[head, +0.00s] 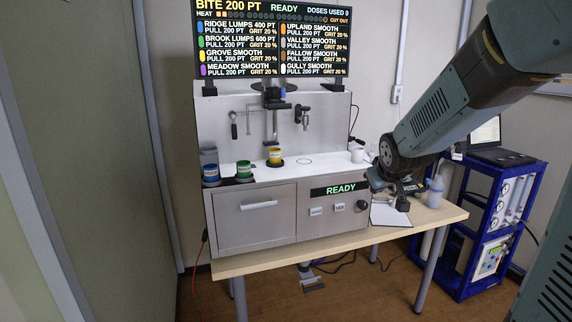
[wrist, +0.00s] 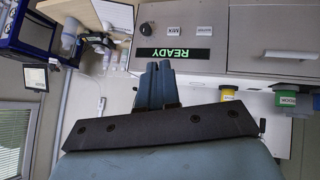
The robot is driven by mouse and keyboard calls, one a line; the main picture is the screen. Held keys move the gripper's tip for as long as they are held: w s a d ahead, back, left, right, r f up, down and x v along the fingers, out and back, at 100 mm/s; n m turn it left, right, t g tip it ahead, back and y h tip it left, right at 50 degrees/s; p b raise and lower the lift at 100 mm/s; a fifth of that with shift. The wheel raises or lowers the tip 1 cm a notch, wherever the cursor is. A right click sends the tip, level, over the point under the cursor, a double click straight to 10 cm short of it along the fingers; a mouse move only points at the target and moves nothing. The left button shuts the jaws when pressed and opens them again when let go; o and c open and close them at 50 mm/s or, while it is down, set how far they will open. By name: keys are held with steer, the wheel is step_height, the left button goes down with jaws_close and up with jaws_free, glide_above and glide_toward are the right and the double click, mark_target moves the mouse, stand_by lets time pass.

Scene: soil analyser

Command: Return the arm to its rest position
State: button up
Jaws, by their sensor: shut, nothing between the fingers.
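My arm reaches in from the upper right in the head view. My gripper (head: 402,200) hangs in front of the right end of the soil analyser (head: 240,236), above the wooden table (head: 300,261). In the wrist view, which is turned over, my gripper (wrist: 156,84) shows its two blue-grey fingers close together, shut and empty. The analyser's green READY panel (wrist: 175,53) shows beyond them. No contact between the fingers and anything is visible.
Blue (head: 211,173), green (head: 244,170) and yellow (head: 274,156) containers stand on the analyser's ledge. A blue rack (head: 490,235) with a laptop (head: 492,148) stands at right.

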steer(key=s+r+m+g, duration=0.1)
steer(key=s+r, duration=0.2)
steer(key=s, duration=1)
steer(key=s+r+m+g, duration=0.2)
steer(key=s+r, duration=0.1)
steer(key=s, duration=1)
steer(key=shift+a+y, duration=0.4)
steer(key=shift+a, duration=0.05)
